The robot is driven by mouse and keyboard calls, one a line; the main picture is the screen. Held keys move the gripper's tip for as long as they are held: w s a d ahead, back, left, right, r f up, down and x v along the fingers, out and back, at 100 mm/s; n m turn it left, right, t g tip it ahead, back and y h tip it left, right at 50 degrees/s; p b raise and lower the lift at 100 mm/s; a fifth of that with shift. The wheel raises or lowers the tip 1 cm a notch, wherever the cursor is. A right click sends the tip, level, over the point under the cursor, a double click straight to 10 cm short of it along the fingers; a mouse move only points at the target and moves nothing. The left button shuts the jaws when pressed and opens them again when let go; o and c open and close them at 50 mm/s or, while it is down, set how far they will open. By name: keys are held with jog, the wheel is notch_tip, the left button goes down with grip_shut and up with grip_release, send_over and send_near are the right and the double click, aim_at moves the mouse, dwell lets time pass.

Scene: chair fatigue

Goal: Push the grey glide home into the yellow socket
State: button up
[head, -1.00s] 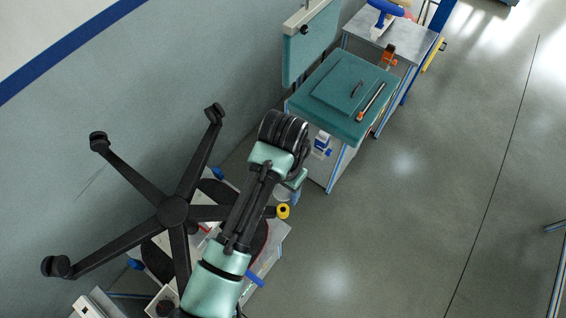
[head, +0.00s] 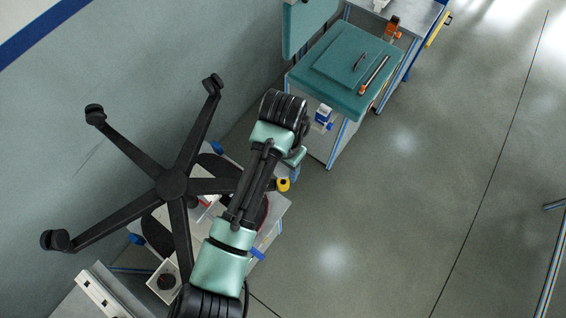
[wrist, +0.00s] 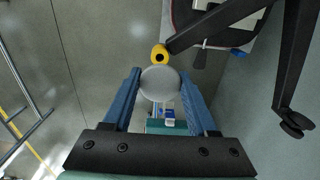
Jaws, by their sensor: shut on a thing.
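The yellow socket (head: 283,185) with a dark hole sits at the end of a black leg of the upturned chair base (head: 172,185). It also shows in the wrist view (wrist: 158,52), with its hole facing my gripper. My gripper (wrist: 160,74) is shut on the grey glide (wrist: 160,86), a pale round disc between two blue fingers. In the wrist view the glide lies just below the socket, its upper edge close to the socket's lower edge. I cannot tell whether they touch. In the head view my arm hides most of the gripper and the glide.
Other black legs with casters spread toward the wall (head: 120,120). A low bench (head: 283,207) stands under the chair base. A teal-topped cart (head: 335,95) stands beyond my arm. The floor (head: 400,220) to the right is clear.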

aim_at(283, 177)
jog(key=shift+f+b, duration=0.6)
jog(key=shift+f, duration=0.6)
jog(key=shift+p, duration=0.75)
dwell(0.7)
jog(key=shift+f+b, duration=1.05)
jog(key=shift+f, duration=0.7)
jog(key=o, duration=1.3)
